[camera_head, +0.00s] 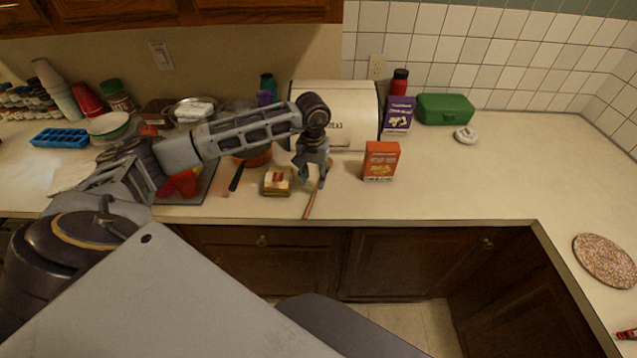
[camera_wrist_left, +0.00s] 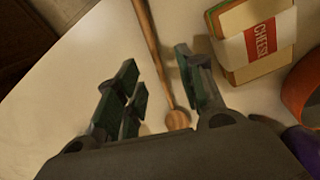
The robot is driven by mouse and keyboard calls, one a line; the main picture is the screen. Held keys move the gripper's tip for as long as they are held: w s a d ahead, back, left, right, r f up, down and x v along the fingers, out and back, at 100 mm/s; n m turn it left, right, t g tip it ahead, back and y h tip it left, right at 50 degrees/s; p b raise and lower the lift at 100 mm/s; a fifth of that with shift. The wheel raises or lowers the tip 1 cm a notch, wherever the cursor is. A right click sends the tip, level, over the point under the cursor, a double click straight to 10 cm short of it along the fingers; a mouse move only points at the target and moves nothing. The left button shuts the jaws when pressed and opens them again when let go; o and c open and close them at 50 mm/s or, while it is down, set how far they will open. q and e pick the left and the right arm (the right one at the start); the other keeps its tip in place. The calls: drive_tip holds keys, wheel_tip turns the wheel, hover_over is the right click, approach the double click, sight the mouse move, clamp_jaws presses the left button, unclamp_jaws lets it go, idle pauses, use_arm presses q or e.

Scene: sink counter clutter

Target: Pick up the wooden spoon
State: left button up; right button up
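The wooden spoon (camera_head: 310,203) lies on the counter near its front edge, its handle pointing toward the edge. My left gripper (camera_head: 314,180) is above it, fingers pointing down, and hides part of the spoon in the head view. In the left wrist view, the wooden spoon (camera_wrist_left: 153,45) runs between the spread fingers of my left gripper (camera_wrist_left: 157,66), with its bowl close to the palm. The fingers are open and show a gap on both sides of the spoon. My right gripper is not in view.
A black-handled utensil (camera_head: 237,177) is farther left. An orange box (camera_head: 381,161) stands to the right. A bread box (camera_head: 350,112) is behind.

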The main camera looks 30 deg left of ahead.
sight(316, 188)
use_arm(q)
drive_tip(key=f, duration=0.1)
drive_tip(key=w+f+p, duration=0.1)
drive_tip(key=f, duration=0.1)
drive_tip(key=shift+d+f, duration=0.1)
drive_tip(key=shift+f, duration=0.7)
drive_tip(key=shift+c, duration=0.2)
clamp_jaws()
